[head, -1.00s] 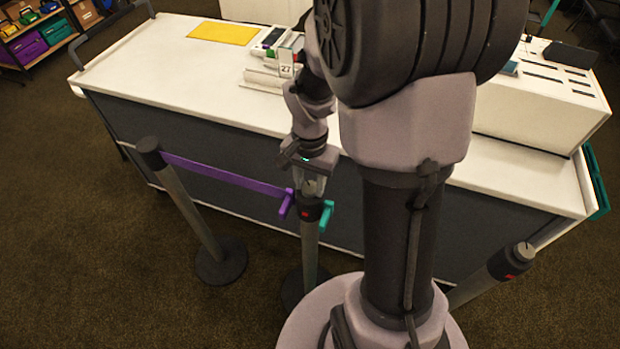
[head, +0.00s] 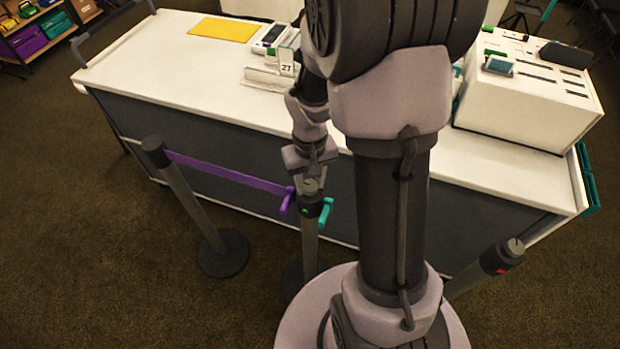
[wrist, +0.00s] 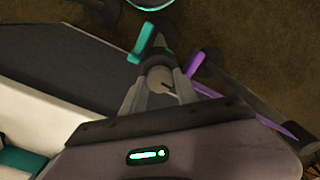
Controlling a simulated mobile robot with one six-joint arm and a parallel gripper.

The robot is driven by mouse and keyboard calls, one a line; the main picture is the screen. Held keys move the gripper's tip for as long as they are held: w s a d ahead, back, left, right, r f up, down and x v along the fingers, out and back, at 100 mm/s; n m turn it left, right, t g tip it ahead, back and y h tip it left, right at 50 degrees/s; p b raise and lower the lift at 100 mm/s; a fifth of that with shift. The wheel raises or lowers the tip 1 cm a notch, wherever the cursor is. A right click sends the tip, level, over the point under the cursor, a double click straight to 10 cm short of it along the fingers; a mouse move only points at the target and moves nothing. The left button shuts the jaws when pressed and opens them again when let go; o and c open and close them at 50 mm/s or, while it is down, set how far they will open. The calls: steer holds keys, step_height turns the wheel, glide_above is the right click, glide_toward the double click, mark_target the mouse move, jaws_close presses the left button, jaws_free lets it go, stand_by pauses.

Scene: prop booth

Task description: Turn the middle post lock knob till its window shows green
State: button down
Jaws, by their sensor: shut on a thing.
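The middle post (head: 309,248) stands upright in front of the counter, with a dark head and a grey lock knob (head: 311,186) on top. The small window (head: 305,210) on its head shows green. My gripper (head: 311,180) points down at the post top and is shut on the knob. In the wrist view the knob (wrist: 159,80) sits between the two fingers, its pale pointer mark turned toward the lower right. A purple belt (head: 228,175) runs from the left post to a purple end at the middle post. A teal end piece (head: 325,212) sticks out on its right.
The left post (head: 183,190) stands on a round base. The right post (head: 502,258) has a red window. The white counter (head: 190,75) runs behind, holding a yellow sheet (head: 223,30), a number 27 sign (head: 287,62) and a white slotted box (head: 530,95).

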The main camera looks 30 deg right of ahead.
mark_target(309, 185)
steer(key=shift+n, duration=0.3)
stand_by(0.4)
steer(key=c, duration=0.9)
jaws_free()
step_height(309, 185, up, 17)
steer(key=p, duration=0.7)
steer(key=shift+r, duration=0.2)
steer(key=shift+a, duration=0.1)
steer(key=s+a+r+m+t+b, duration=0.1)
steer(key=s+a+t+b, duration=0.1)
steer(key=a, duration=0.3)
steer(key=s+a+r+t+y+b, duration=0.1)
steer(key=s+a+r+t+b, duration=0.1)
steer(key=s+a, duration=0.2)
steer(key=s+a+r+m+t+y+b, duration=0.1)
steer(key=s+a+r+b, duration=0.1)
steer(key=s+a, duration=0.3)
steer(key=shift+s+a+m+t+b, duration=0.2)
steer(key=shift+a+m+t+b, duration=0.1)
steer(key=shift+t, duration=0.1)
